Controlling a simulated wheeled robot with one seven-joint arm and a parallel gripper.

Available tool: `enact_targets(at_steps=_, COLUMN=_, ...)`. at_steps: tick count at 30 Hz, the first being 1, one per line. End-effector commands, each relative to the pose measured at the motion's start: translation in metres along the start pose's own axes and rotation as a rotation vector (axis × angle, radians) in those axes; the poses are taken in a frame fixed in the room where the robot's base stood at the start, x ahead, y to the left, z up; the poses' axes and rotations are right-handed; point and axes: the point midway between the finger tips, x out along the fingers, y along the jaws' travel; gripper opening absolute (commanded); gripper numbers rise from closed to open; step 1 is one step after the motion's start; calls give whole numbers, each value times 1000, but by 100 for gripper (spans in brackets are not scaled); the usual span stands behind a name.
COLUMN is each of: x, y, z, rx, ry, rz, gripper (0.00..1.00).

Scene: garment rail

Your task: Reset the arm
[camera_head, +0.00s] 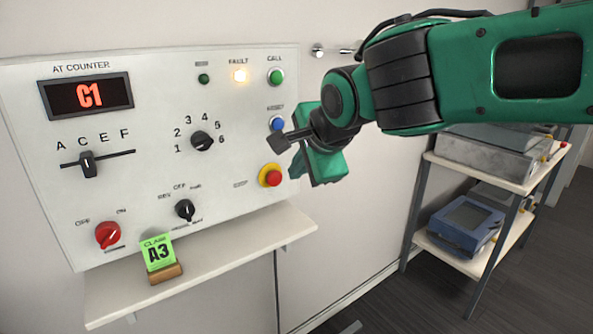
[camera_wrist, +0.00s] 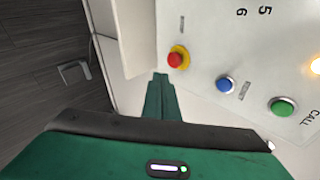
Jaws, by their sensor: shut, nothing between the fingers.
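My green arm reaches in from the right in the head view. My gripper (camera_head: 279,143) is shut and empty, in front of the right part of the white control panel (camera_head: 130,190). Its tip is near the blue button (camera_head: 277,123) and above the red button on a yellow ring (camera_head: 271,176); whether it touches the panel I cannot tell. In the wrist view the green gripper (camera_wrist: 160,82) points toward the panel, beside the red button (camera_wrist: 176,60) and the blue button (camera_wrist: 225,84). The green CALL button (camera_wrist: 284,107) is also there.
The display (camera_head: 87,95) reads C1 and the FAULT lamp (camera_head: 240,76) glows. A rack (camera_head: 415,200) with boxed devices stands at right. Open floor lies in front.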

Motion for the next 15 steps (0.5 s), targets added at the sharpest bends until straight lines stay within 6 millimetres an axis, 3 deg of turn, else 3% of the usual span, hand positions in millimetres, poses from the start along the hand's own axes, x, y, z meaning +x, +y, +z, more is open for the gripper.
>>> enact_targets(at_steps=2, x=0, y=2, z=-4, rx=-4, ry=6, rz=4, gripper=0)
enact_targets(at_steps=5, x=1, y=10, z=-26, rx=-29, ry=33, rz=29, gripper=0)
enact_targets(at_steps=8, x=0, y=31, z=-69, rx=-87, ry=84, rz=88, gripper=0)
enact_targets(at_steps=11, x=-6, y=65, z=-123, rx=-166, ry=134, rz=180, gripper=0)
enact_targets(at_steps=15, x=-25, y=125, z=-192, rx=-275, ry=165, rz=334, gripper=0)
